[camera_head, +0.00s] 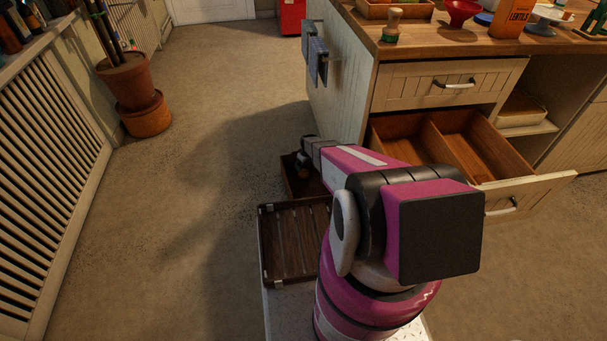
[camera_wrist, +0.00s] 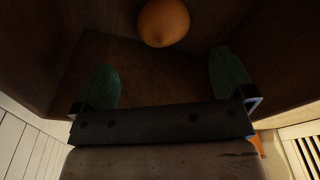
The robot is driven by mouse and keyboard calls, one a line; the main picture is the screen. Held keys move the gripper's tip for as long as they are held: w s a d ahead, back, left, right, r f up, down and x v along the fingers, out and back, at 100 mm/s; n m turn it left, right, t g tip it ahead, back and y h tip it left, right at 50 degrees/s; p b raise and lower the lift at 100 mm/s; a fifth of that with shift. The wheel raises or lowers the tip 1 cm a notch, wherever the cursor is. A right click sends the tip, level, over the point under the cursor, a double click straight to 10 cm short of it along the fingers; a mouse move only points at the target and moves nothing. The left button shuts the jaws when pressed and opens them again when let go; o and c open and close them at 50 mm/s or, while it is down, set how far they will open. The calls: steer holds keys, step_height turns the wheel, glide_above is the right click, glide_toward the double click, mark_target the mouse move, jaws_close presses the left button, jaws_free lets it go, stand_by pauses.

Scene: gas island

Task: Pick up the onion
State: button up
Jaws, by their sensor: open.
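The onion (camera_wrist: 163,22) is a round orange-brown ball at the top middle of the wrist view. It rests against dark wooden surfaces that look like the inside of a box. My gripper (camera_wrist: 164,62) is open, with its two green fingers spread wide. The onion lies beyond the fingertips, roughly centred between them, and nothing is held. In the head view, my gripper end is over a small brown wooden box (camera_head: 292,184) beside the island, and my arm partly covers it. I cannot make out the onion there.
The kitchen island (camera_head: 340,100) stands right of the box, with an open divided drawer (camera_head: 480,145). My slatted tray is in front of the box. Terracotta pots (camera_head: 130,85) and a slatted radiator cover (camera_head: 50,160) stand left. The floor (camera_head: 200,150) between is clear.

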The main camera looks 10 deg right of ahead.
mark_target(304, 170)
steer(key=f, duration=0.8)
steer(key=shift+w+a+f, duration=0.15)
steer(key=shift+a+f, duration=0.05)
steer(key=shift+a, duration=0.2)
steer(key=c, duration=1)
